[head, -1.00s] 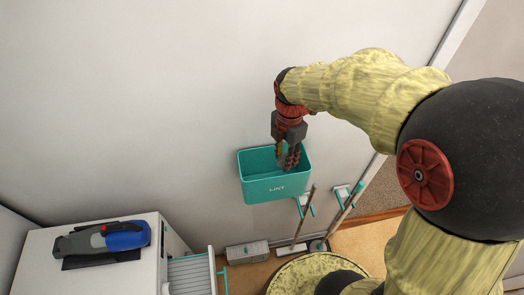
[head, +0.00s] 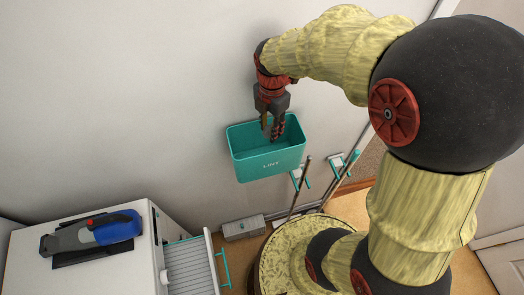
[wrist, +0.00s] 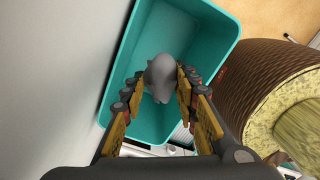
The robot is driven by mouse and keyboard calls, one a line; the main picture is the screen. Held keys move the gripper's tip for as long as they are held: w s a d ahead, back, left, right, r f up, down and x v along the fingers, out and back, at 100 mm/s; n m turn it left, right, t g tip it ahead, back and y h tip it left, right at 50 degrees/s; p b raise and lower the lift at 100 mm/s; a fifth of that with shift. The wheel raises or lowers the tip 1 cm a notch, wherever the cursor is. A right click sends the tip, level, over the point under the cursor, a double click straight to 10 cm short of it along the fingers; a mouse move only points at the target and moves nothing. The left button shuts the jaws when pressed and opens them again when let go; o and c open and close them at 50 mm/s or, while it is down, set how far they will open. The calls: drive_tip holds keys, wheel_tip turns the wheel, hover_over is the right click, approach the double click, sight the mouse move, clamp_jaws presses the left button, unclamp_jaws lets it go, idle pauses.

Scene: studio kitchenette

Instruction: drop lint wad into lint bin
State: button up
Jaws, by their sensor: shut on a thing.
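The lint bin (head: 268,163) is a teal, open-topped box marked LINT, fixed against the pale wall. Its teal inside also shows in the wrist view (wrist: 207,45). My gripper (head: 272,136) points down at the bin's mouth, near its back edge. In the wrist view my gripper (wrist: 163,88) is shut on the lint wad (wrist: 163,75), a grey rounded lump between the fingertips, with the bin's inside behind it. The wad cannot be made out in the head view, and I cannot tell how deep it sits relative to the rim.
A white cabinet (head: 95,222) at the lower left bears a blue and grey handheld tool (head: 95,234). A drawer-like ribbed part (head: 190,265) sticks out beside it. Long-handled tools (head: 300,185) stand right of the bin, and a grey box (head: 243,228) lies below. The wall above the bin is bare.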

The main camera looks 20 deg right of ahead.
drive_tip(key=shift+f, duration=0.25)
drive_tip(key=o, duration=0.7)
drive_tip(key=shift+o, duration=0.2)
wheel_tip(320, 180, up, 12)
idle(0.3)
idle(0.4)
